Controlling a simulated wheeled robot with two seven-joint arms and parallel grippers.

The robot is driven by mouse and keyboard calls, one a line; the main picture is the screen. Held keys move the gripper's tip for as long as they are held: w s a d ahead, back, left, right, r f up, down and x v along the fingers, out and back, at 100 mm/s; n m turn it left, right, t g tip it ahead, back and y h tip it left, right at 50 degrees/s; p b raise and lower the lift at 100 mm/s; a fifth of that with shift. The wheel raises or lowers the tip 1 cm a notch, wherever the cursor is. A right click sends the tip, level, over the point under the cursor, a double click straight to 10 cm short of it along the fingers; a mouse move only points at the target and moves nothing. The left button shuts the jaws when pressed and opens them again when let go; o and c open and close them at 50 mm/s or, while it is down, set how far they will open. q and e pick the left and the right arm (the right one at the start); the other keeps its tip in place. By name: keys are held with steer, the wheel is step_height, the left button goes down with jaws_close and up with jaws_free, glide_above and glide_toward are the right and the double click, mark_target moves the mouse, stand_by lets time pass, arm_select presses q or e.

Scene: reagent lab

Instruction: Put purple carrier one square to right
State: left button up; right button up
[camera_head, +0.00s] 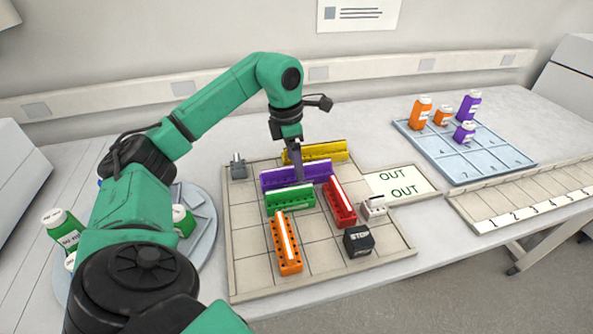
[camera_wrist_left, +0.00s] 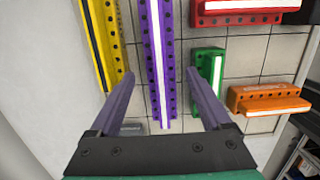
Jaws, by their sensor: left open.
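The purple carrier (camera_head: 273,181) is a long block with a white strip along its top. It lies left to right across the gridded board (camera_head: 243,243), between the yellow carrier (camera_head: 326,150) and the green carrier (camera_head: 288,200). My left gripper (camera_head: 299,174) points down over the purple carrier, with its jaws apart. In the left wrist view the purple carrier (camera_wrist_left: 158,48) shows between the two open fingers, and no grip on it is visible. The exact gap between fingertips and carrier cannot be told. My right gripper is not in view.
A red carrier (camera_head: 340,206) stands close right of the purple one. An orange carrier (camera_head: 279,256), a black STOP block (camera_head: 358,241), a white block (camera_head: 374,206) and a grey block (camera_head: 238,168) also stand on the board. The OUT panel (camera_head: 387,182) adjoins the board's right side.

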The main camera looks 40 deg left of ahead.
mark_target(291, 167)
arm_select(q)
steer(key=r, duration=0.5)
steer(key=s+r+p, duration=0.1)
steer(key=r, duration=0.2)
steer(key=shift+a, duration=0.3)
